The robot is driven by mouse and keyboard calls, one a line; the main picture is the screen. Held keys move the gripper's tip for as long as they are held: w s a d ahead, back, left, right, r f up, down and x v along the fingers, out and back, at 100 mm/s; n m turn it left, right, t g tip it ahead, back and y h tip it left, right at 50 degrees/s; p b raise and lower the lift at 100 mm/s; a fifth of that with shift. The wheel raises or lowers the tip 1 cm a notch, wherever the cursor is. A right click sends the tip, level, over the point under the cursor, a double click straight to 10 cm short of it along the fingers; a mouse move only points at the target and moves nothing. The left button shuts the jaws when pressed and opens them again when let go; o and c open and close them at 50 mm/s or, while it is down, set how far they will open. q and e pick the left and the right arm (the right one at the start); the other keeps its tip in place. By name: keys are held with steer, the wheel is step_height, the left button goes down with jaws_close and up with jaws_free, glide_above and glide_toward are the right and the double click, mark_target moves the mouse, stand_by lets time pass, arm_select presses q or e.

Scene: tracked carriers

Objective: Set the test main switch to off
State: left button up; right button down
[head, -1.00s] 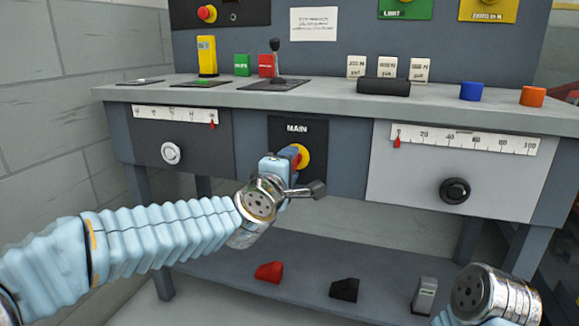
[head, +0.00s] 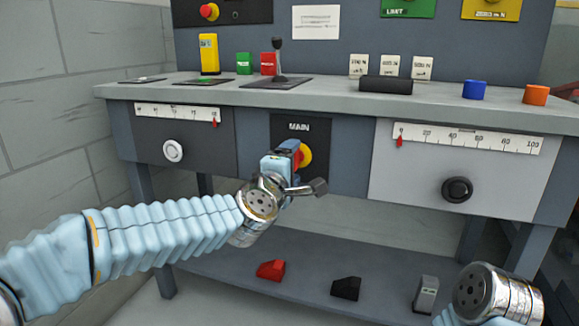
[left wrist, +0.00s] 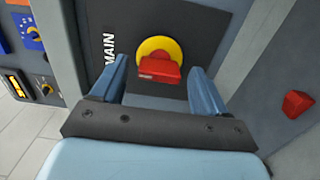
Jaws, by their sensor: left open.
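The main switch is a red handle on a yellow disc, on a dark panel marked MAIN. In the head view the yellow disc (head: 307,157) shows just right of my left gripper (head: 294,152), which partly hides the red handle. In the left wrist view the red handle (left wrist: 160,69) lies across the picture, at right angles to the upright MAIN lettering. My left gripper (left wrist: 160,78) is open there, one blue finger on each side of the handle, with visible gaps; contact is not seen. My right gripper is out of view; only part of my right arm shows at lower right.
The bench top (head: 340,97) overhangs the panel and carries a black lever (head: 277,60) and several coloured blocks. A black knob (head: 457,190) is to the right, a pale knob (head: 173,151) to the left. A lower shelf (head: 310,270) holds red, black and grey pieces.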

arm_select(q)
steer(key=v, duration=1.4)
steer(key=shift+p, duration=0.35)
steer(key=shift+w, duration=0.1)
